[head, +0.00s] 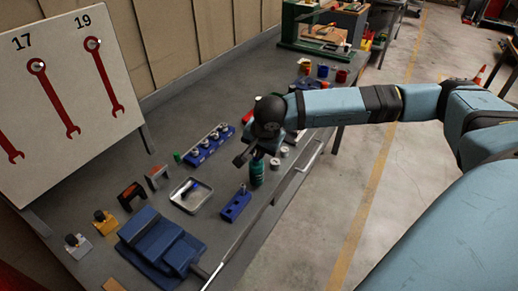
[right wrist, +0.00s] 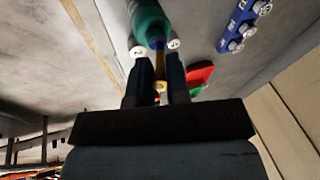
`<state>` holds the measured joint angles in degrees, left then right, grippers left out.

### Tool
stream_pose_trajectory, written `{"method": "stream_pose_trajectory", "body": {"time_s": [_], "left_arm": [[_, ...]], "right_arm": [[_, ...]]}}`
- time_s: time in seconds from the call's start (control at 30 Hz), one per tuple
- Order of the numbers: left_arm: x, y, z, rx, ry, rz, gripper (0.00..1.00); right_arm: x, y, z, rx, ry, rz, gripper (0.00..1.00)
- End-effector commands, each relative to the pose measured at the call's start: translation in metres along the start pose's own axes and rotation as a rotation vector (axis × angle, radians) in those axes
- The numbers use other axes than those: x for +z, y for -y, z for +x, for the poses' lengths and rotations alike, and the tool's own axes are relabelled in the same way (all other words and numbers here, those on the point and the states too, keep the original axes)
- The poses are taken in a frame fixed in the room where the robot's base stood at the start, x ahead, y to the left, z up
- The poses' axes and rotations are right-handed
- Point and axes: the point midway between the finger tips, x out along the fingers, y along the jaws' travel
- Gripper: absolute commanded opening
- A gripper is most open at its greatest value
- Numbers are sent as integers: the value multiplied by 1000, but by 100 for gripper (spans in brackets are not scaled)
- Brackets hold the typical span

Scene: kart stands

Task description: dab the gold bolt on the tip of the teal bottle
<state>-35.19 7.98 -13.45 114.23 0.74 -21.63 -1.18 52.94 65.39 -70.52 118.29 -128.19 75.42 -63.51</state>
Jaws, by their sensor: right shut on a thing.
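The teal bottle (head: 257,173) stands on the grey bench under my right gripper (head: 250,156). In the right wrist view the bottle (right wrist: 150,20) shows its dark blue tip pointing towards my fingers. My right gripper (right wrist: 160,60) is shut on the gold bolt (right wrist: 160,68), which shows between the fingers. The bolt's end is close to the bottle's tip; I cannot tell whether they touch. In the head view the bolt is hidden by the gripper. My left gripper is not in view.
Two white round pieces (head: 284,151) stand right of the bottle. A blue rack with bolts (head: 207,146) is behind; a smaller blue rack (head: 236,208) is nearer. A rail (head: 262,220) runs along the bench edge.

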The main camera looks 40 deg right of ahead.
Motion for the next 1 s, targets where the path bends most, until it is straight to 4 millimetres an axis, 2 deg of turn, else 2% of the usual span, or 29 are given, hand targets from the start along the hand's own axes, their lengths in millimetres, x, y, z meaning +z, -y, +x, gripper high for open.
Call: {"method": "stream_pose_trajectory", "body": {"time_s": [1.0], "left_arm": [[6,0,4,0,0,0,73]], "right_arm": [[1,-2,2,4,1,0,0]]}}
